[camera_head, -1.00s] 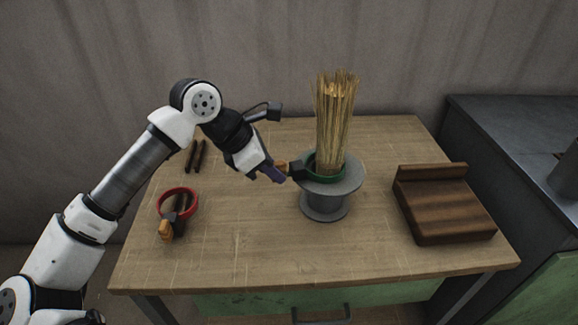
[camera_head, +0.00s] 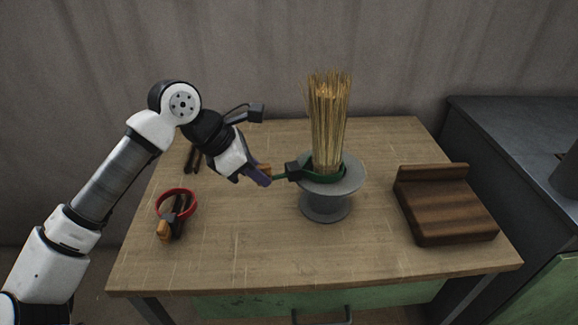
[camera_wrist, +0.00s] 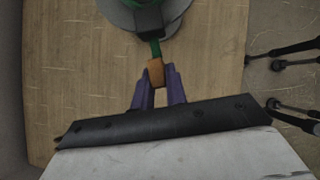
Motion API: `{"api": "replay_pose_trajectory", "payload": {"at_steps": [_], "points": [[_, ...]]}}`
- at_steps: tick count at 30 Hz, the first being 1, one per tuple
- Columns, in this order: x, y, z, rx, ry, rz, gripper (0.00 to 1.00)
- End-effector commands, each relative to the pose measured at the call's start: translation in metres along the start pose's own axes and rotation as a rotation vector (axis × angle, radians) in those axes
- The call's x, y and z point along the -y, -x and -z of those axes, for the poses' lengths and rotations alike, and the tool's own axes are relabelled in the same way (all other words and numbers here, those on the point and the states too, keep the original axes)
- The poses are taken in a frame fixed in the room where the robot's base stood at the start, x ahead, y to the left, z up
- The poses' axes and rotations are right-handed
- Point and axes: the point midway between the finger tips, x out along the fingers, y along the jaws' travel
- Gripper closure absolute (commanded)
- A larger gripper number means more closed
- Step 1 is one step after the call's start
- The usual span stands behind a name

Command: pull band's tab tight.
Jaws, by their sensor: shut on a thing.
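A green band (camera_head: 318,178) sits around the lower part of a bundle of straw (camera_head: 327,125), which stands on a round grey pedestal (camera_head: 325,205). A dark buckle (camera_head: 293,171) is on the band's left side. A green strap runs left from the buckle to an orange tab (camera_wrist: 156,72). My gripper (camera_head: 266,175), with purple fingers, is shut on the orange tab left of the pedestal. In the wrist view the tab lies between the fingertips and the strap runs straight from it. The bundle looks upright.
A red band (camera_head: 177,190) with a dark buckle and orange tab lies on the table (camera_head: 240,255) at left. Dark sticks (camera_head: 193,160) lie behind it. A brown wooden block (camera_head: 445,205) stands at right. The front middle of the table is clear.

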Motion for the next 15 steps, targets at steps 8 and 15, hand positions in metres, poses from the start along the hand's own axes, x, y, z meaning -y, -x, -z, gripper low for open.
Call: {"api": "replay_pose_trajectory", "payload": {"at_steps": [8, 15], "points": [[0.0, 0.005, 0.008, 0.0, 0.0, 0.0, 1.0], [0.0, 0.009, 0.013, 0.001, 0.001, 0.0, 1.0]]}}
